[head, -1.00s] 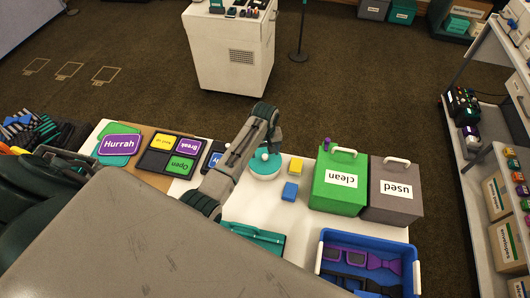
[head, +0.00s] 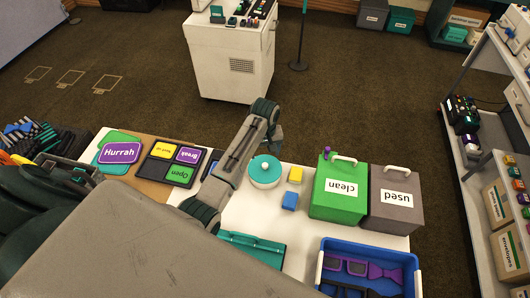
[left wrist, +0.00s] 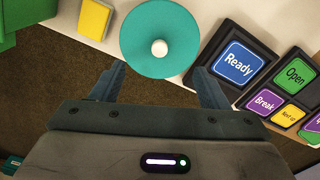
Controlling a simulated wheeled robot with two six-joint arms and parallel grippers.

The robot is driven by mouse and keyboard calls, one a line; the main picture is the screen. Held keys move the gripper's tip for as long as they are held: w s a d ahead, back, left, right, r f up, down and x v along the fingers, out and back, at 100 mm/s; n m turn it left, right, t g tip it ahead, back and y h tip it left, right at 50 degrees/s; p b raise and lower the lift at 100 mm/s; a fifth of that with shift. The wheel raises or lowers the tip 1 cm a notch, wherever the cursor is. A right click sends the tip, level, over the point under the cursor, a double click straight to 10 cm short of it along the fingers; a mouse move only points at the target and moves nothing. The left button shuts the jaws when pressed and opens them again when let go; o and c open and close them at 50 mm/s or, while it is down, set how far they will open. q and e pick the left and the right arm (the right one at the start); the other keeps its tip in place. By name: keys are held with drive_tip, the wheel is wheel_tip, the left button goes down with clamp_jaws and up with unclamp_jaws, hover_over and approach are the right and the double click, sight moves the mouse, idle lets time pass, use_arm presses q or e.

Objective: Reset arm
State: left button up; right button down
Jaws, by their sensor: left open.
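My left arm reaches over the white table (head: 245,217) from the lower left in the head view. Its gripper (head: 276,137) hangs near the table's far edge, beyond a round white container with a teal lid and white knob (head: 265,170). In the left wrist view the two fingers (left wrist: 160,86) are spread with nothing between them. The teal lid (left wrist: 160,25) lies just ahead of the fingertips there, apart from them as far as I can tell. My right gripper is in neither view.
A yellow block (head: 295,174) and a blue block (head: 289,201) sit right of the lid. A green "clean" box (head: 340,206), a grey "used" box (head: 395,212) and a blue crate (head: 370,248) stand farther right. Word cards (head: 170,162) lie left. Floor beyond the table is clear up to a white cart (head: 230,60).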

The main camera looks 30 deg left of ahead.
sight(265, 165)
use_arm(q)
clamp_jaws()
idle(0.3)
idle(1.1)
drive_tip(key=shift+f, duration=0.2)
drive_tip(key=shift+f+b, duration=1.25)
drive_tip(key=shift+f, duration=1.6)
drive_tip(key=shift+r+p, duration=1.35)
drive_tip(key=shift+r, duration=2.25)
